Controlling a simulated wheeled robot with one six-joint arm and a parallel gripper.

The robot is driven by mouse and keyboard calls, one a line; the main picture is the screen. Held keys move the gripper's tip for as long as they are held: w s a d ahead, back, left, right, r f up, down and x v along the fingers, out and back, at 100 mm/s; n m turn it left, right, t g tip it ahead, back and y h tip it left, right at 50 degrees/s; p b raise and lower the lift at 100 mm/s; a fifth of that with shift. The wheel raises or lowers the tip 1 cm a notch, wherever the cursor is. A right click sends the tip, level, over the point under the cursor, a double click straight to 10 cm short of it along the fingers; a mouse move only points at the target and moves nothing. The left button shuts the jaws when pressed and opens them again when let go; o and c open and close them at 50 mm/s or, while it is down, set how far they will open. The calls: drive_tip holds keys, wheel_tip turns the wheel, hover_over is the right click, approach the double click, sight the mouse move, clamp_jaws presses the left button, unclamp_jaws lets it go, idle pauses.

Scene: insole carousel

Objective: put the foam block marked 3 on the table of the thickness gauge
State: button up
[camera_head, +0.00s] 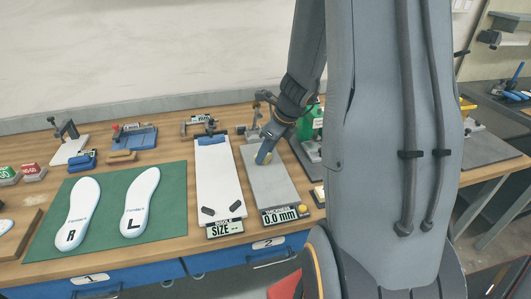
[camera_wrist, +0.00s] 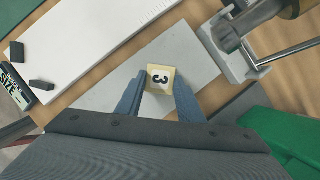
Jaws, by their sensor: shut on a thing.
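The foam block marked 3 (camera_wrist: 160,78) is pale yellow with a black 3 on a white label, seen in the wrist view. My gripper (camera_wrist: 160,97) is shut on it, one finger on each side. The grey table of the thickness gauge (camera_head: 271,180) lies beneath; it also shows in the wrist view (camera_wrist: 105,97). In the head view my gripper (camera_head: 263,158) is over the far part of this table. Whether the block touches the table I cannot tell. The gauge's display (camera_head: 279,214) reads 0.0 mm.
The white size board (camera_head: 217,172) with two dark stops is just left of the gauge. The gauge's metal post and spindle (camera_wrist: 232,45) stand close to my gripper. Two white insoles (camera_head: 78,214) lie on a green mat (camera_head: 178,205). A green object (camera_wrist: 290,133) is at the right.

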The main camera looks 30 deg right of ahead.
drive_tip(key=shift+f, duration=0.15)
drive_tip(key=o, duration=1)
drive_tip(key=shift+r, duration=0.35)
drive_tip(key=v, duration=1.2)
drive_tip(key=s+a+f+n+g, duration=0.1)
drive_tip(key=s+a+n, duration=0.2)
drive_tip(key=a+n, duration=0.3)
drive_tip(key=s+a+f+n+h, duration=0.1)
drive_tip(key=s+a+n, duration=0.3)
drive_tip(key=n, duration=1)
drive_tip(key=s+a+f+n+g+h+p, duration=0.1)
drive_tip(key=s+a+f+n, duration=0.2)
drive_tip(key=a+n, duration=0.5)
drive_tip(key=shift+s+f+n+g, duration=0.15)
drive_tip(key=shift+s+n+g, duration=0.25)
drive_tip(key=shift+n, duration=0.7)
